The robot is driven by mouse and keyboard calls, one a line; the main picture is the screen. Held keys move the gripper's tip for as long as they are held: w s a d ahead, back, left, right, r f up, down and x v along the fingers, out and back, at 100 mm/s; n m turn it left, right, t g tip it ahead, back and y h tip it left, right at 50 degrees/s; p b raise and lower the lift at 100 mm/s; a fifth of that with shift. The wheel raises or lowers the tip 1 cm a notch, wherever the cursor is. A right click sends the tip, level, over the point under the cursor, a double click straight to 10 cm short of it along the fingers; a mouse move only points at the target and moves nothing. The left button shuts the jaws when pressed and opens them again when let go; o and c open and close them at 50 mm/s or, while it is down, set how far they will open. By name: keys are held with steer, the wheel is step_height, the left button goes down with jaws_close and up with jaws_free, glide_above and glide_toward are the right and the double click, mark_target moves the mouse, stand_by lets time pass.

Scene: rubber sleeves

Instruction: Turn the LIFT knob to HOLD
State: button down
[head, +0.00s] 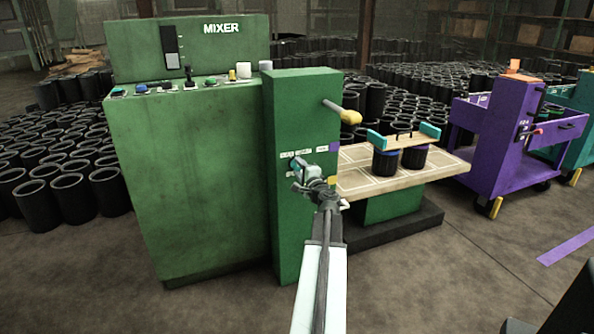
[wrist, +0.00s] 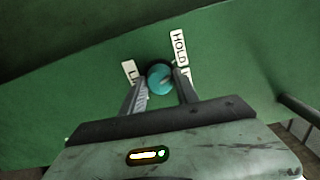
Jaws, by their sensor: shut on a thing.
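A teal round knob (wrist: 160,78) with a dark rim sits on the green panel in the wrist view. A pale mark shows on its face. A white HOLD label (wrist: 179,48) is at its upper right. Another white label (wrist: 130,73), partly hidden and starting with L, is at its left. My gripper (wrist: 161,86) has one finger on each side of the knob and is shut on it. In the head view my gripper (head: 299,172) is at the face of the green column (head: 300,105), where it hides most of the knob.
A green MIXER cabinet (head: 190,190) stands left of the column. A lever with a yellow knob (head: 350,117) sticks out above my gripper. A wooden table (head: 365,180) with black sleeves (head: 385,163) is to the right. A purple cart (head: 500,140) stands farther right.

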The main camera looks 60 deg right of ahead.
steer(key=shift+d+n, duration=0.1)
steer(key=shift+n, duration=0.3)
steer(key=c, duration=0.9)
jaws_free()
steer(key=shift+s, duration=0.1)
steer(key=v, duration=0.7)
steer(key=shift+s+a, duration=0.25)
steer(key=shift+a, duration=0.05)
